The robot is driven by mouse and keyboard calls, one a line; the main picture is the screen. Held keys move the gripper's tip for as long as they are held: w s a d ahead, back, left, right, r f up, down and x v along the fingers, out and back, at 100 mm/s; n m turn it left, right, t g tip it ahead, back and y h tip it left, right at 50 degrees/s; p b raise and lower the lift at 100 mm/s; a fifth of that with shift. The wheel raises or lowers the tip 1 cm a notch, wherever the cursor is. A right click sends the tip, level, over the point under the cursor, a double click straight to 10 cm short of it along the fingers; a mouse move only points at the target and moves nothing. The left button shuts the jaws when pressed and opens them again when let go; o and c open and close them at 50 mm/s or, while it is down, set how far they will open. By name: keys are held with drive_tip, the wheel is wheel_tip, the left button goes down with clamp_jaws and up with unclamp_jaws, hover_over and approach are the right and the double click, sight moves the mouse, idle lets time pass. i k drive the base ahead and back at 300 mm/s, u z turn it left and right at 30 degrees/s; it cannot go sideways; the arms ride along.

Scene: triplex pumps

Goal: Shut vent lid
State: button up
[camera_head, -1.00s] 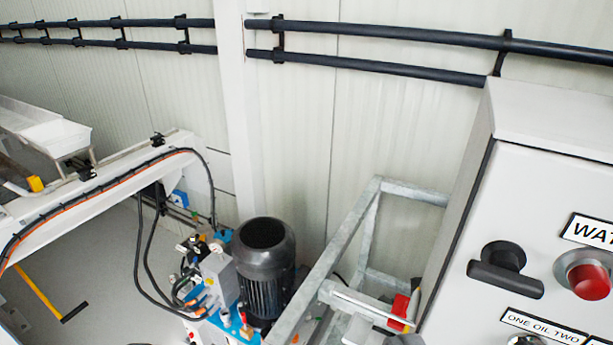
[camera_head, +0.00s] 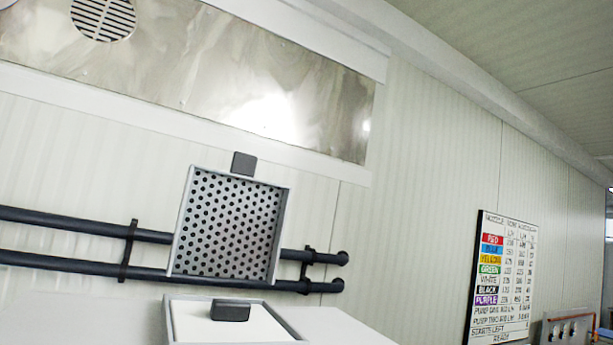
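A square perforated metal panel (camera_head: 228,227) in a grey frame stands upright, slightly tilted, in the middle left of the head view. A dark block-shaped handle (camera_head: 243,164) sits at its top edge. Below and in front of it is a low white framed panel (camera_head: 268,328) with a dark handle (camera_head: 231,310), cut off by the bottom edge. I cannot tell for sure which of the two is the vent lid or how they are joined. The perforated panel looks like a raised lid. My gripper is not in view.
A white flat top (camera_head: 345,325) surrounds the low panel. Two dark pipes (camera_head: 75,258) run along the wall behind. A metal duct with a round grille (camera_head: 103,18) is above. A nozzle chart (camera_head: 502,275) hangs at the right.

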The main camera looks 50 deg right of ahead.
sight(232, 224)
drive_tip(key=z, duration=0.7)
